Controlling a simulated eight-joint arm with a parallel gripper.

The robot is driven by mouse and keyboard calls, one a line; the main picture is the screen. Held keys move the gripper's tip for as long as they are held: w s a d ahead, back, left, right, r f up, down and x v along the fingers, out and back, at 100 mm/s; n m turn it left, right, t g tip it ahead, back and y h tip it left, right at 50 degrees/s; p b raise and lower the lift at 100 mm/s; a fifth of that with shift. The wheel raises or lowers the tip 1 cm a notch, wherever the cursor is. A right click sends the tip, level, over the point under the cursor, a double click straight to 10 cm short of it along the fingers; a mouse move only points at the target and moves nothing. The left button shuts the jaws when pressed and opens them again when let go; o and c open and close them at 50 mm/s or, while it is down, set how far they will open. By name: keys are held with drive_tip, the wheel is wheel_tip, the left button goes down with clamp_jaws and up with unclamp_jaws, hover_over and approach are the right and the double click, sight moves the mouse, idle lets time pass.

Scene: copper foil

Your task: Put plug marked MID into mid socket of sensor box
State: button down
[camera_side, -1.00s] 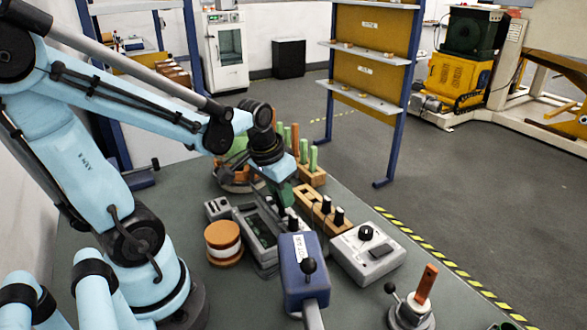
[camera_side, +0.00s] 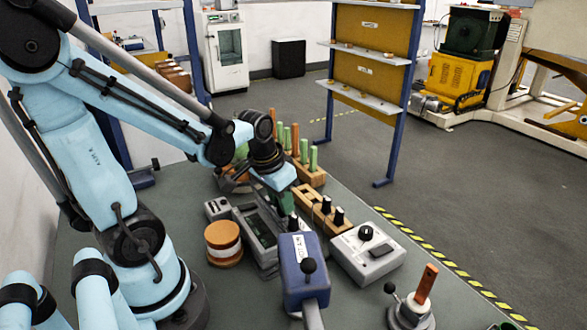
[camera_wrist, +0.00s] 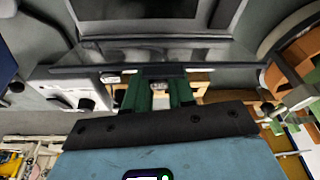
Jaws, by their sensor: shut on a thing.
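My gripper (camera_side: 287,205), with green fingers, is over the bench just right of a grey box with a dark screen (camera_side: 262,228), which looks like the sensor box. In the wrist view the green fingers (camera_wrist: 158,92) are shut on a small plug (camera_wrist: 160,86) with a pale label; its lettering is too small to read. The grey box with its dark screen (camera_wrist: 140,12) fills the top of that view. Its sockets cannot be made out. In the side view the held plug is hidden by the gripper.
A wooden block (camera_side: 306,194) with black-topped plugs stands right of my gripper. A blue box with a lever (camera_side: 303,275) stands in front, and a grey unit with a knob (camera_side: 368,250) at right. A copper-coloured spool (camera_side: 222,240) is at left. Bench at front right is partly clear.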

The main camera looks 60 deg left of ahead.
idle(0.3)
drive_tip(key=c, duration=0.6)
unclamp_jaws()
drive_tip(key=shift+o, duration=0.2)
drive_tip(key=shift+r, duration=1.1)
idle(0.4)
drive_tip(key=shift+r, duration=3.4)
drive_tip(key=shift+d, duration=0.1)
